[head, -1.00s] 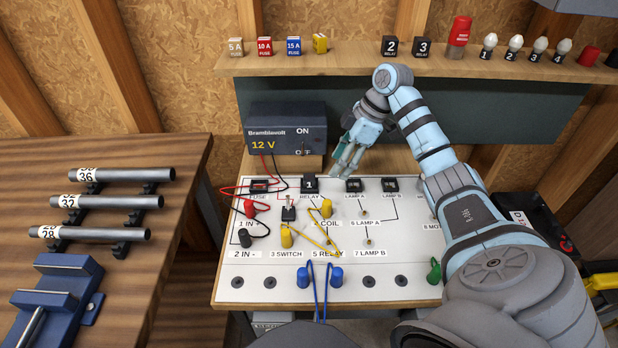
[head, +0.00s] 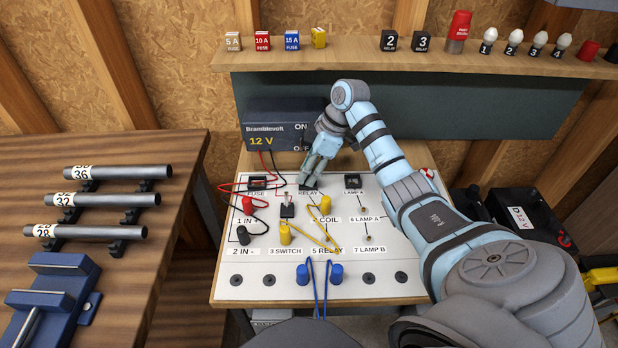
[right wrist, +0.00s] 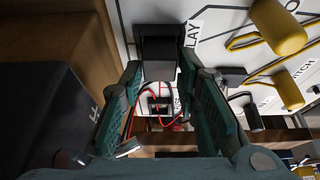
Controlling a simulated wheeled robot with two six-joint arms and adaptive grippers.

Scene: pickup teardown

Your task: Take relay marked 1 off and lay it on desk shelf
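The relay marked 1 sits in its socket above the RELAY label on the white panel (head: 270,215). In the head view my right gripper covers most of it. In the right wrist view the dark relay block (right wrist: 160,47) lies between my two fingertips. My right gripper (head: 311,180) points down at it, with a finger on either side (right wrist: 160,68); I cannot tell whether they touch it. The desk shelf (head: 352,64) runs along the back, with relay 2 (head: 389,41) and relay 3 (head: 422,42) standing on it. My left gripper is out of view.
Several fuses (head: 263,41) stand on the shelf's left part, a red cylinder (head: 458,32) and bulbs (head: 513,42) on its right. The shelf is bare between the yellow block (head: 319,38) and relay 2. The 12 V supply (head: 280,125) and wires are close to the gripper.

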